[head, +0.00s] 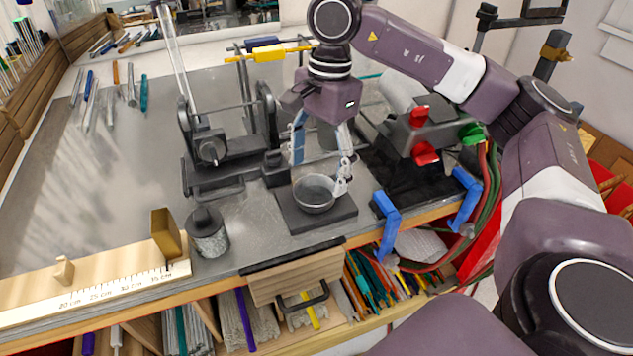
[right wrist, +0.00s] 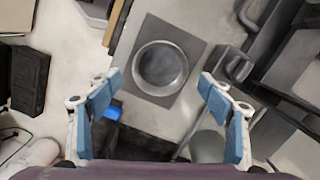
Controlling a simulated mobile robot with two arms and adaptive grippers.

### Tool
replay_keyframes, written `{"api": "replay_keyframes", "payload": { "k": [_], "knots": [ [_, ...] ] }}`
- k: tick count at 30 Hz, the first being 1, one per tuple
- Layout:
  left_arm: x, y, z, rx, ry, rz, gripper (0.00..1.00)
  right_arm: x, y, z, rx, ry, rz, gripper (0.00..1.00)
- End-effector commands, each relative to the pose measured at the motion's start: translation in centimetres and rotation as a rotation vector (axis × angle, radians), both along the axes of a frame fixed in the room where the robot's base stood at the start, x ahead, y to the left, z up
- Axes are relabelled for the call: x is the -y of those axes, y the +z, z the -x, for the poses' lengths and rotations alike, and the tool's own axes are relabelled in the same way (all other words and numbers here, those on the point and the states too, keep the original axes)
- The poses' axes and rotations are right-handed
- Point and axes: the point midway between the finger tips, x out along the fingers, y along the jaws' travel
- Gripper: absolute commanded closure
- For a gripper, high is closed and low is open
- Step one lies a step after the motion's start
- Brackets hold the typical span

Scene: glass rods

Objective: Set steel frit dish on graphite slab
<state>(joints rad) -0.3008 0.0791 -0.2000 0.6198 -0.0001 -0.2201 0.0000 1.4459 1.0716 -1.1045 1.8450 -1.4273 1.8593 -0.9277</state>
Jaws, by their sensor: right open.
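The steel frit dish (head: 314,192), a shallow round grey dish, sits upright on the dark square graphite slab (head: 345,210) near the bench's front edge. My right gripper (head: 322,170) is open and empty over the dish. Its blue-padded fingers (right wrist: 159,82) are spread wider than the dish in the wrist view. One fingertip overlaps the dish's right rim in the head view; I cannot tell whether it touches. My left gripper is not in view.
A dark metal stand with a glass tube (head: 172,50) is behind the slab. A grey cylinder (head: 208,236) and a wooden ruler (head: 110,293) are to its left. Blue clamps (head: 388,215) and a red-handled device (head: 425,135) are to its right. The bench's left middle is clear.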

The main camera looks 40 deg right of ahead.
Motion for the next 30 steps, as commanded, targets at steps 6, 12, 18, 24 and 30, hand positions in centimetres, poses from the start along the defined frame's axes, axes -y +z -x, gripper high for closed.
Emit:
{"api": "replay_keyframes", "payload": {
  "k": [6,12,18,24,30],
  "knots": [
    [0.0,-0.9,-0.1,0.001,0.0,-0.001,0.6,0.5,5.0,-0.2,0.005,0.0,-0.001,0.26],
    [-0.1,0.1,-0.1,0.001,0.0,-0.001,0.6,0.9,7.8,-0.2,0.001,0.0,0.001,0.26],
    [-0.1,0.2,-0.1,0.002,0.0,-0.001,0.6,1.0,8.4,-0.2,0.0,0.0,0.001,0.26],
    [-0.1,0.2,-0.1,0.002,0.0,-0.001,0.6,1.0,8.4,-0.2,0.0,0.0,0.001,0.26],
    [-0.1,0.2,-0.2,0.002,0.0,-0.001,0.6,1.0,8.4,-0.2,0.0,0.0,0.0,0.26]
  ]
}}
